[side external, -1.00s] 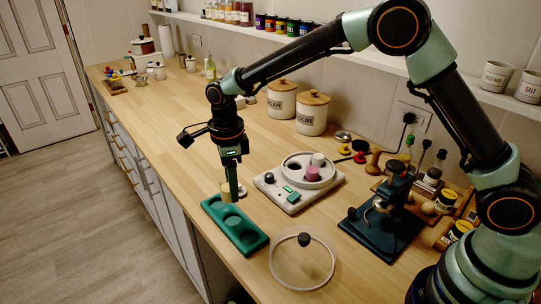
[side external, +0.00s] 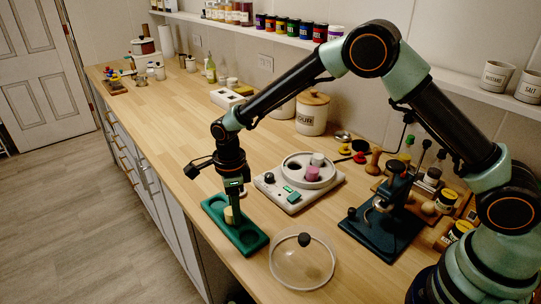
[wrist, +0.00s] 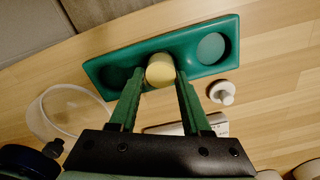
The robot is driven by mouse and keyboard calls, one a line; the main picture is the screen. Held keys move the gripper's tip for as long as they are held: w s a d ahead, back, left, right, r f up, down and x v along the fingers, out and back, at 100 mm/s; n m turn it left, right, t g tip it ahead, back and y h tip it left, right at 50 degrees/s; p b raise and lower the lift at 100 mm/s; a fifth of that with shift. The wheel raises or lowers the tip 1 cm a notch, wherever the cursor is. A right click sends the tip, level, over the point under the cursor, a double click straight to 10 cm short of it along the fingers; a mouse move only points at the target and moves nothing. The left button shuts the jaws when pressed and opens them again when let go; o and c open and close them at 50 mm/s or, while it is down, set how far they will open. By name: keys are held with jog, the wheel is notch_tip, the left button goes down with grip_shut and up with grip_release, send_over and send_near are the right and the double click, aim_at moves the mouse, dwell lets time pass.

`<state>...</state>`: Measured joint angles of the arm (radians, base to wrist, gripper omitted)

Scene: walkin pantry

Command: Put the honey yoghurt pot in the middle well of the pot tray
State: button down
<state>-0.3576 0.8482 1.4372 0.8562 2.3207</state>
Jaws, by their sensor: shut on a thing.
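The honey yoghurt pot (side external: 229,215), pale yellow, is held between the fingers of my gripper (side external: 235,213). In the wrist view the pot (wrist: 160,67) sits between the two fingertips of my gripper (wrist: 160,76), over the middle of the pot tray. The green pot tray (side external: 254,243) lies near the counter's front edge; it also crosses the wrist view (wrist: 232,25). Its end wells look empty in the wrist view. The middle well is hidden by the pot and fingers. I cannot tell whether the pot touches the well's floor.
A white yoghurt maker (side external: 277,203) with a purple pot (side external: 312,174) and a white pot (side external: 318,159) stands right of the tray. A clear lid (side external: 302,270) with a dark knob lies in front. A dark blue stand (side external: 380,241) is farther right.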

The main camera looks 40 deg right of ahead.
jog(key=shift+c, duration=1.8)
grip_release()
jog(key=s+d+r+n+t, duration=0.1)
jog(key=d+r+n, duration=0.1)
jog(key=r, duration=0.7)
jog(key=s+d+r+n, duration=0.1)
jog(key=d+r+n, duration=0.1)
jog(key=r, duration=0.7)
jog(key=s+d+r+n+t, duration=0.2)
jog(key=s+d+n, duration=0.4)
jog(key=s+n, duration=0.2)
jog(key=s+d+r+n+t, duration=0.2)
jog(key=s+d+n, duration=0.5)
jog(key=n, duration=0.3)
jog(key=shift+s+d+r+t, duration=0.15)
jog(key=shift+s+r+t, duration=0.15)
jog(key=shift+s+r, duration=0.05)
